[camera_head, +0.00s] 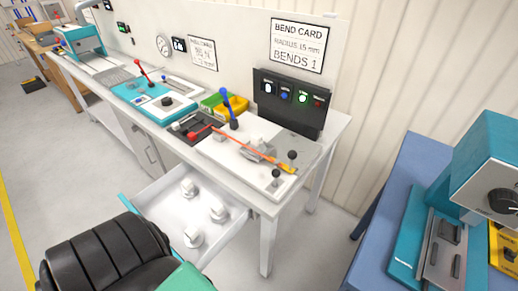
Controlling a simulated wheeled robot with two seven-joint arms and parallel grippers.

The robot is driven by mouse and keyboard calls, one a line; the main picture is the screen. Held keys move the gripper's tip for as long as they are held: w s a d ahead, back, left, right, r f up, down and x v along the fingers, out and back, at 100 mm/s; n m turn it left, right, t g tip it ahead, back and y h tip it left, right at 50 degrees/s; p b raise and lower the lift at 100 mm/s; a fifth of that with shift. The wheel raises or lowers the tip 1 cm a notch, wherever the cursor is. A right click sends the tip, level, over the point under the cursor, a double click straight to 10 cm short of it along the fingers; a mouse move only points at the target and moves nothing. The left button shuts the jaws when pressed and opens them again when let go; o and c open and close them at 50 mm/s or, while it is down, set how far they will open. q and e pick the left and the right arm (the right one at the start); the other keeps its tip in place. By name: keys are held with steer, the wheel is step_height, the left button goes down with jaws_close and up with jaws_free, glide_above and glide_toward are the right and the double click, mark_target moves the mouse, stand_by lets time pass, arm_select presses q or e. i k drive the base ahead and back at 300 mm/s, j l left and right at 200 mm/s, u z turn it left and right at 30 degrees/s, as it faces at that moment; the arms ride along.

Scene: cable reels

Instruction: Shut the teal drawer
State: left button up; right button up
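A drawer (163,207) stands pulled out from under the workbench's front edge. Its visible floor and walls are white, and several white fittings (190,188) lie in it. Neither of my grippers is in view.
A blue table (385,210) with a teal machine (487,165) stands at right. Grey floor (60,150) is clear at left.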

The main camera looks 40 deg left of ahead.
mark_target(163, 203)
steer(key=k+j, duration=0.35)
steer(key=j, duration=0.15)
steer(key=u, duration=2)
